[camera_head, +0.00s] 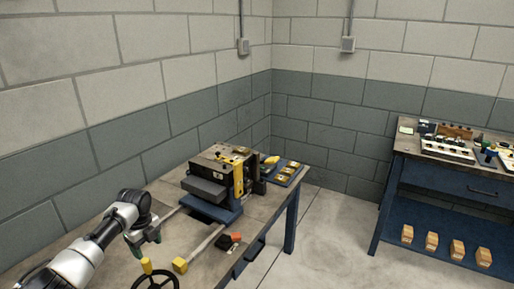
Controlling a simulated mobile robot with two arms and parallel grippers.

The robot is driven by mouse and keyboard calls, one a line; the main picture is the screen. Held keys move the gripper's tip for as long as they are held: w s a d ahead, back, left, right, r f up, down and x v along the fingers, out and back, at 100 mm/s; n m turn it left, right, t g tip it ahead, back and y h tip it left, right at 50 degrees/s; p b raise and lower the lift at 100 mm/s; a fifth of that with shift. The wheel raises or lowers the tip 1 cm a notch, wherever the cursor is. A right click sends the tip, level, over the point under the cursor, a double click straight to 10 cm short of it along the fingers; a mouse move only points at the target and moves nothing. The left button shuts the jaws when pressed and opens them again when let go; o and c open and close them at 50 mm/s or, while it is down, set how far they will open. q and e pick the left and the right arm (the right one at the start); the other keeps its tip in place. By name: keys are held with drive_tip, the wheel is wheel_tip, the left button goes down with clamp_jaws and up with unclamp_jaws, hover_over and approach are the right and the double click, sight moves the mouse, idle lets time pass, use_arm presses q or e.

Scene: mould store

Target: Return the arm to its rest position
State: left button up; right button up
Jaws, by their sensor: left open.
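My left arm comes in from the lower left over the near workbench (285,196). My left gripper (146,240) is at its end, pointing down over the left part of the bench top. It is small and dark here, open, and I see nothing held in it. It is to the left of the grey and yellow mould block (211,176) and apart from it. My right gripper is not in view.
The mould block stands on a blue base. A yellow-ended bar (198,248), a black handwheel (157,283) and a small red-and-black item (235,238) are near the front. A blue tray (292,168) holds yellowish parts. A second bench (455,181) stands right; floor between is clear.

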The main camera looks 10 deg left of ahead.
use_arm(q)
drive_tip(key=s+d+f+n, duration=0.1)
drive_tip(key=s+d+f, duration=0.25)
drive_tip(key=d, duration=0.25)
drive_tip(key=s+d+f+n, duration=0.1)
drive_tip(key=s+d+f, duration=0.2)
drive_tip(key=d+f, duration=0.25)
drive_tip(key=s+d+f+n+t+h, duration=0.15)
drive_tip(key=s+d+n, duration=0.35)
drive_tip(key=s+d, duration=0.6)
drive_tip(key=s+a+r+n+t, duration=0.1)
drive_tip(key=s+r+n, duration=0.2)
drive_tip(key=s+n, duration=0.25)
drive_tip(key=s+r+n+y, duration=0.1)
drive_tip(key=s+r+n, duration=0.25)
drive_tip(key=s, duration=0.35)
drive_tip(key=s+a+r+n+t, duration=0.1)
drive_tip(key=s+r+n, duration=0.1)
drive_tip(key=s+n, duration=0.35)
wheel_tip(320, 180, down, 26)
drive_tip(key=s+r+m+g, duration=0.1)
drive_tip(key=s+a+f+g, duration=0.1)
drive_tip(key=s+a+f, duration=0.2)
drive_tip(key=s+f, duration=1.3)
drive_tip(key=shift+s+f, duration=0.35)
drive_tip(key=shift+f, duration=0.25)
